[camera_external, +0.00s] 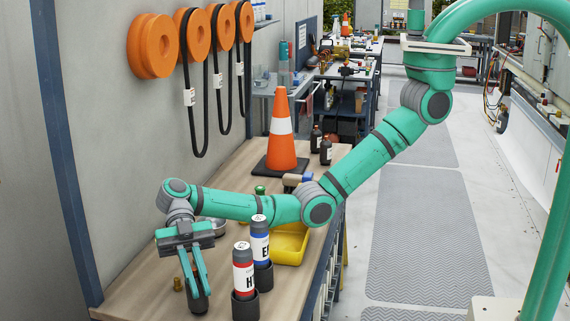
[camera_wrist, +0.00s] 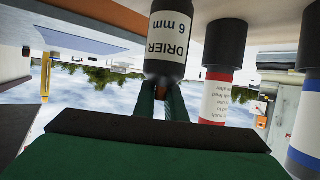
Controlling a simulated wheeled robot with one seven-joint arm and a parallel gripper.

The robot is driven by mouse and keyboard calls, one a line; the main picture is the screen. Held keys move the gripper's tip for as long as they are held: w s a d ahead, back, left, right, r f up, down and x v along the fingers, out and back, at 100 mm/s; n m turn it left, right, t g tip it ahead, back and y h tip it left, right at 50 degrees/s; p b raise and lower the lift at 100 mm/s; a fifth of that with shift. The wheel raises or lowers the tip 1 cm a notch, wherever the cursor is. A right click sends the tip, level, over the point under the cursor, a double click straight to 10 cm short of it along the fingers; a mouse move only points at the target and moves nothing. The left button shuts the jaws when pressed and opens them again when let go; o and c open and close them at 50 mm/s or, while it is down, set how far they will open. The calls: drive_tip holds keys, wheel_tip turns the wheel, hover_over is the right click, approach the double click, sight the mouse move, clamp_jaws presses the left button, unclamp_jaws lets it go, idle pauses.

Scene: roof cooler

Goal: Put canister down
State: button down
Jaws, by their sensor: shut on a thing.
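My gripper (camera_external: 198,276) points down over the near left part of the wooden bench. Its two fingers (camera_wrist: 163,98) are closed on the copper-coloured neck of a dark canister (camera_wrist: 167,62). The canister's white label reads DRIER 6 mm. In the external view the canister (camera_external: 199,304) hangs below the fingertips, close to the bench top. I cannot tell whether its bottom touches the bench. It is left of a red-labelled cylinder (camera_external: 243,270) standing in a black base, with a gap between them.
A blue-labelled cylinder (camera_external: 260,242) stands behind the red one. A yellow tray (camera_external: 291,246) is farther right, and a small brass piece (camera_external: 178,284) lies left of my gripper. An orange cone (camera_external: 281,142) and dark bottles (camera_external: 326,150) stand at the back of the bench (camera_external: 140,292).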

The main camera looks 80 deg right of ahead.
sight(194, 270)
drive_tip(key=shift+f, duration=0.2)
drive_tip(key=c, duration=1.8)
unclamp_jaws()
drive_tip(key=shift+w+d+r, duration=0.15)
drive_tip(key=shift+w+d, duration=0.05)
drive_tip(key=v, duration=0.2)
drive_tip(key=shift+w+d+r, duration=0.1)
drive_tip(key=shift+w+d, duration=0.05)
drive_tip(key=shift+d, duration=0.1)
wheel_tip(194, 270, up, 7)
drive_tip(key=shift+a, duration=0.1)
